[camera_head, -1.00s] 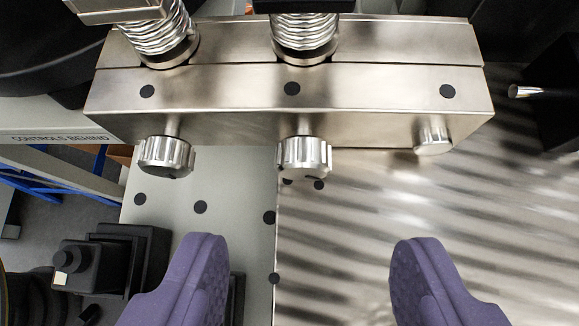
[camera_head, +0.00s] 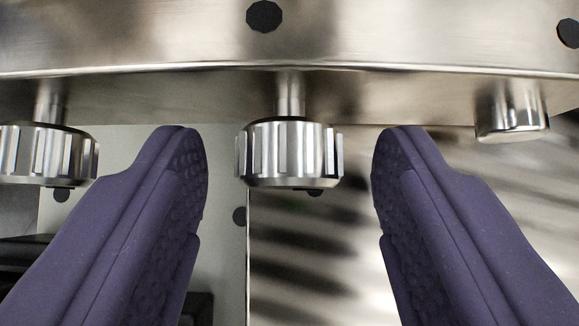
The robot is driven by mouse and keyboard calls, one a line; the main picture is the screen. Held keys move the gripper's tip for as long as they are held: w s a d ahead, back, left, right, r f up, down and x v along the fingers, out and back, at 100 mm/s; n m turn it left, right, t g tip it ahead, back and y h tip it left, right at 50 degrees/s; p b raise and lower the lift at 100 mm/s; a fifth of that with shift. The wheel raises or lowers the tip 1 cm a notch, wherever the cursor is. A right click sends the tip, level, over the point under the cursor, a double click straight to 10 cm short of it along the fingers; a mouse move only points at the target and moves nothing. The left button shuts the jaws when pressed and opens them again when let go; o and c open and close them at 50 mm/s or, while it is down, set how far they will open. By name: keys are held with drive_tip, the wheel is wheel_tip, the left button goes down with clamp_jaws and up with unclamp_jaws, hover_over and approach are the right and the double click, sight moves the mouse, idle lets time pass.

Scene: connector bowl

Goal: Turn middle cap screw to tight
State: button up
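The middle cap screw (camera_head: 289,153) is a ribbed silver knob on a short shaft under the metal block (camera_head: 400,45). My gripper (camera_head: 289,150) is open, with one purple finger on each side of this knob. The fingertips are about level with the knob, and a gap shows on both sides, wider on the right. In this view neither finger touches it. How tight the screw is cannot be told.
Another ribbed knob (camera_head: 48,155) hangs at the left, close to my left finger. A smooth metal peg (camera_head: 512,112) sticks out at the right, beyond my right finger. Below lie a pale panel and a shiny ridged metal surface (camera_head: 310,250).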

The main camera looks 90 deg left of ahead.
drive_tip(key=c, duration=1)
drive_tip(key=shift+o, duration=0.2)
drive_tip(key=g+p, duration=0.1)
drive_tip(key=p, duration=0.2)
drive_tip(key=shift+r+m, duration=0.3)
drive_tip(key=shift+r, duration=0.1)
drive_tip(key=shift+w+f+g+p, duration=0.2)
drive_tip(key=shift+g+p, duration=0.4)
drive_tip(key=shift+p, duration=0.5)
drive_tip(key=shift+f+m, duration=0.2)
drive_tip(key=shift+m, duration=0.1)
drive_tip(key=o, duration=1.1)
drive_tip(key=shift+c, duration=0.2)
